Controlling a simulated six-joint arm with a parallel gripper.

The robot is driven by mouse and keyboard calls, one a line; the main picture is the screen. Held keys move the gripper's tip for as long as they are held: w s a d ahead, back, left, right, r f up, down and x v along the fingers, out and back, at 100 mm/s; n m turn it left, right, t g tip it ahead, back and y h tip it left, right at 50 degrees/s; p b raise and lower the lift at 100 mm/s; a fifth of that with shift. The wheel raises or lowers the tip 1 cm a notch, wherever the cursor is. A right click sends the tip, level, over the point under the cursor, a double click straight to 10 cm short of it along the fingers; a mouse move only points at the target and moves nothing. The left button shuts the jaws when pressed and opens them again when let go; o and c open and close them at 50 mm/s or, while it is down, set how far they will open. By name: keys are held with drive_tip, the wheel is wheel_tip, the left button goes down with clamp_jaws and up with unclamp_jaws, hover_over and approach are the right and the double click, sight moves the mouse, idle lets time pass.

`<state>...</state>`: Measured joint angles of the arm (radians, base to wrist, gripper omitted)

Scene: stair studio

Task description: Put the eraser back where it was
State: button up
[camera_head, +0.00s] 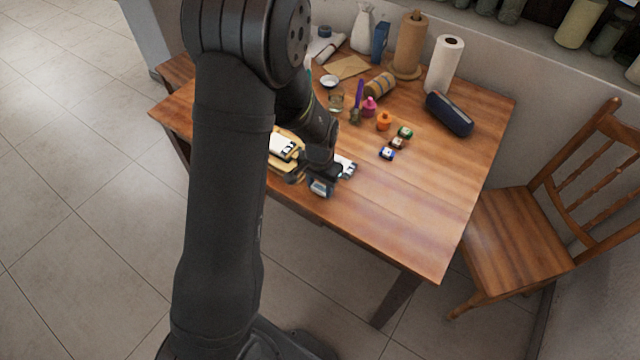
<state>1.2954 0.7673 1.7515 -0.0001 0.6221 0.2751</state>
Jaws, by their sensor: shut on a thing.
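My gripper (331,175) is low over the front edge of the wooden table (420,215), right of a yellowish wooden holder (289,172). It is shut on a small block, which I take to be the eraser (321,188); its blue-grey end shows below the jaws. A white and dark part also shows at the right side of the jaws, too small to identify. My arm and wrist hide much of the holder and the table's left part. I cannot tell whether the block touches the table.
The table's front right is clear.

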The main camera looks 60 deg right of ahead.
sight(320, 188)
drive_tip(key=shift+f, duration=0.2)
drive_tip(key=o, duration=1)
drive_tip(key=shift+c, duration=0.2)
drive_tip(key=shift+r, duration=0.1)
wheel_tip(320, 188, up, 12)
drive_tip(key=shift+r, duration=0.15)
wheel_tip(320, 188, down, 12)
drive_tip(key=shift+f, duration=0.25)
drive_tip(key=shift+r, duration=1.35)
